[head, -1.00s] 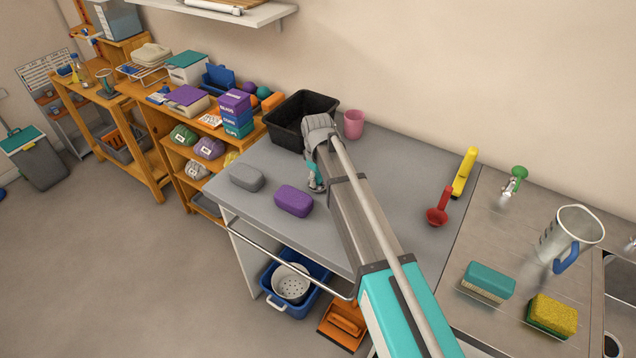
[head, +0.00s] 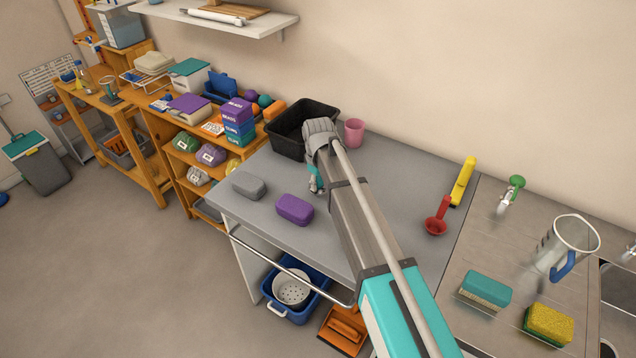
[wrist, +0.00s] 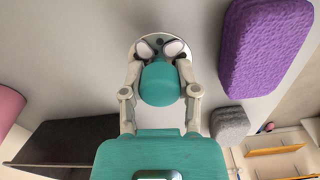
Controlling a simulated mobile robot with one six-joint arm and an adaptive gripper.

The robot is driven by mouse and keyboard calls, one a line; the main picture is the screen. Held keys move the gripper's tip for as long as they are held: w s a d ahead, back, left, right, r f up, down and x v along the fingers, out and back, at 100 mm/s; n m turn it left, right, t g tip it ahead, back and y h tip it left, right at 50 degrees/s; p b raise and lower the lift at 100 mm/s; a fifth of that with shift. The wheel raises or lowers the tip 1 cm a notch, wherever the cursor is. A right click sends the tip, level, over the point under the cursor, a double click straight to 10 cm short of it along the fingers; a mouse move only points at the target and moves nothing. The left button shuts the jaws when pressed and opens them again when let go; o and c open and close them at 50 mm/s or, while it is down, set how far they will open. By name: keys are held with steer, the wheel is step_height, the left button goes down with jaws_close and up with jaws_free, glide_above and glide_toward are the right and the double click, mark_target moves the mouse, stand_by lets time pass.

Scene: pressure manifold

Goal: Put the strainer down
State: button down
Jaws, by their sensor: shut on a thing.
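The strainer (wrist: 160,37) shows in the wrist view as a pale round disc with dark holes, partly covered by the fingertips. A teal cylindrical part lies between the fingers, on the camera side of the disc. My gripper (wrist: 160,47) is shut on the strainer, above the grey worktop (wrist: 75,60). Whether the disc touches the worktop, I cannot tell. In the head view my gripper (head: 316,180) is over the worktop in front of the black bin, and my arm hides most of the strainer.
A purple block (head: 295,209) and a grey block (head: 248,185) lie left of my gripper. The black bin (head: 285,139) and a pink cup (head: 354,132) stand behind it. A red scoop (head: 437,224) lies to the right. Bare worktop lies between my arm and the scoop.

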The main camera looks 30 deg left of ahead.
steer(key=s+d+r+p, duration=0.9)
steer(key=s+r+p, duration=0.1)
steer(key=shift+d+r, duration=0.4)
steer(key=shift+f, duration=0.1)
stand_by(0.5)
step_height(320, 180, down, 3)
steer(key=b, duration=0.3)
steer(key=shift+f, duration=0.2)
steer(key=shift+s+a, duration=0.1)
steer(key=shift+s, duration=0.05)
stand_by(0.3)
